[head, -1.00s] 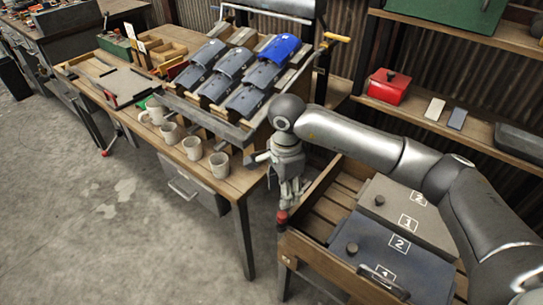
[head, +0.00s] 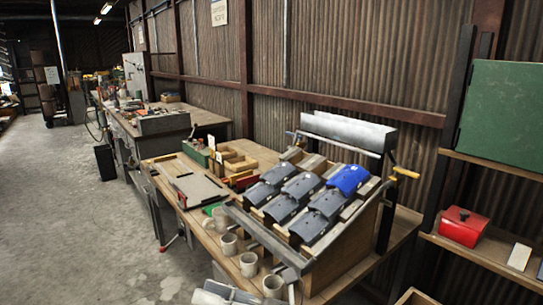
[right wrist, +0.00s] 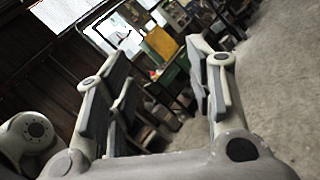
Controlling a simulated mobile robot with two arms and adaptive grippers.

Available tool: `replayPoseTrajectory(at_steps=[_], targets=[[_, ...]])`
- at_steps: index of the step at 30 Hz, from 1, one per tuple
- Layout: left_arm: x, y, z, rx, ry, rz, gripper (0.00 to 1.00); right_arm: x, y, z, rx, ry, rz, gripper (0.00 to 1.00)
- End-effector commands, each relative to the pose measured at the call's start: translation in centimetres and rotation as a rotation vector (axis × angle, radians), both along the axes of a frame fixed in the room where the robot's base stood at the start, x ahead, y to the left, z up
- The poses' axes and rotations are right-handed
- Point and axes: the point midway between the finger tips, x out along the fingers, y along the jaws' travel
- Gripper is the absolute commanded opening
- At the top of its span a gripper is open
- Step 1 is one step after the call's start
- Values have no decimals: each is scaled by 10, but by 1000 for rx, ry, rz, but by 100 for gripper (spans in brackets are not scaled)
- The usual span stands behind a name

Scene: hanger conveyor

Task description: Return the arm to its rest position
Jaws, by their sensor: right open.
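My right gripper (right wrist: 160,75) shows in the right wrist view with its two fingers spread wide apart. Nothing is held between them; the workshop shows blurred in the gap. In the head view only a grey metallic piece of my arm shows at the bottom edge, below the mugs, and the gripper itself cannot be made out there. My left gripper is in neither current view.
A sloped rack (head: 345,245) holds several grey pieces and one blue piece (head: 348,179) on the workbench. Mugs (head: 249,264) stand along its front edge. A red box (head: 463,227) sits on the right shelf. The floor (head: 90,220) at left is clear.

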Motion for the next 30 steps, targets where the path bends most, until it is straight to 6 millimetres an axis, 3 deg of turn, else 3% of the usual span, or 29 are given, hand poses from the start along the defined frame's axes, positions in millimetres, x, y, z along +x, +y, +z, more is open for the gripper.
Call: replayPoseTrajectory(at_steps=[4, 8, 11, 17, 20, 23, 27, 30], targets=[[0, 0, 0, 0, 0, 0, 48, 29, -38, 30, 304, 283, -173, 49], [0, 0, 0, 0, 0, 0, 48, 59, -86, 30, 543, 541, -332, 49], [0, 0, 0, 0, 0, 0, 48, 77, -127, 12, 714, 750, -459, 49], [0, 0, 0, 0, 0, 0, 48, 85, -207, -63, 1016, 1174, -729, 49], [0, 0, 0, 0, 1, 0, 48, 71, -240, -113, 1145, 1388, -874, 49], [0, 0, 0, 0, 1, 0, 48, 43, -266, -164, 1256, 1601, -1026, 49], [0, 0, 0, 0, 1, 0, 48, -14, -290, -228, 1376, 1882, -1247, 49], [-1, 0, 0, 0, 1, 0, 48, -58, -297, -260, 1428, 2048, -1391, 49]])
